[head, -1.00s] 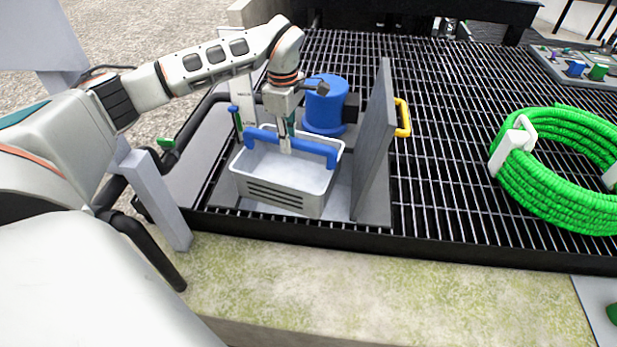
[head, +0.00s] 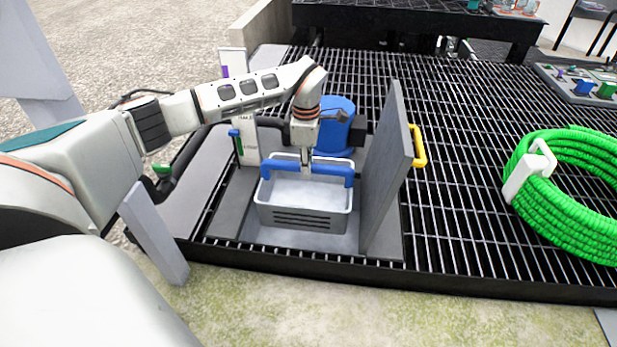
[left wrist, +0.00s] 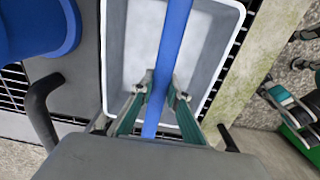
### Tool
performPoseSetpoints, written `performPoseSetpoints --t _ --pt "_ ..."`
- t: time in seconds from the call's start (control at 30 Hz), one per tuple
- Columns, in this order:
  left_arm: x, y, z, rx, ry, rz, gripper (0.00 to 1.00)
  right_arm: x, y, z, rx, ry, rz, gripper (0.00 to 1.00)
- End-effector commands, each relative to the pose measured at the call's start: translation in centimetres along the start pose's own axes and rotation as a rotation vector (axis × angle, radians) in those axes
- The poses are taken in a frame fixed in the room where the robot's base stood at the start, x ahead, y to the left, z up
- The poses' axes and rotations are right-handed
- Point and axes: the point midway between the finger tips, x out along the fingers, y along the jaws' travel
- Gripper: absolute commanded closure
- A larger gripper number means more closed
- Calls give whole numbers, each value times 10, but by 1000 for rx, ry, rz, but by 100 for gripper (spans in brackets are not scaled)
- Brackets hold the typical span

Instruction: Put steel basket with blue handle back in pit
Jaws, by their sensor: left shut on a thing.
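The steel basket (head: 304,217) is a pale grey open tub with dark slots in its front and a blue handle (head: 334,169) across its top. My left gripper (head: 306,164) is shut on the middle of the handle from above. In the left wrist view the fingers (left wrist: 158,98) close around the blue handle (left wrist: 176,30), over the basket's white interior (left wrist: 140,45). The basket looks level and is over the light-floored pit (head: 300,241); how high it hangs I cannot tell. My right gripper is out of view.
A grey hatch panel (head: 387,165) with a yellow handle (head: 418,146) stands up along the pit's right side. A blue cylindrical motor (head: 335,128) stands right behind the basket. A white gauge plate (head: 246,140) is at left. A green hose coil (head: 570,205) lies on the grating at right.

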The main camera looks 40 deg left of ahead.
Motion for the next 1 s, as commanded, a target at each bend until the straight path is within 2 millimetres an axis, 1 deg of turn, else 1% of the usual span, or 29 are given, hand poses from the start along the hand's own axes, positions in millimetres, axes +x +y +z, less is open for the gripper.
performPoseSetpoints --t 0.07,0.27,0.4,0.6,0.7,0.87,0.97,1.0 --pt "12 -1 0 -2 1 -4 100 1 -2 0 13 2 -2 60" --pt "64 -5 -1 -1 7 -16 100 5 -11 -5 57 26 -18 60" --pt "99 -6 -2 -1 7 -16 100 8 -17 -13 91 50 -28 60" --pt "142 -6 -2 -2 5 -13 100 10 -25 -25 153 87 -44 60" --pt "153 -5 -2 -2 3 -8 100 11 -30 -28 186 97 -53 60" --pt "158 -2 -1 -2 0 -1 100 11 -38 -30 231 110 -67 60" --pt "165 -3 -1 -2 0 -2 100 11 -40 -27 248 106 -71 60" --pt "171 -4 -1 -2 1 -4 100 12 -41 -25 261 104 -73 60"
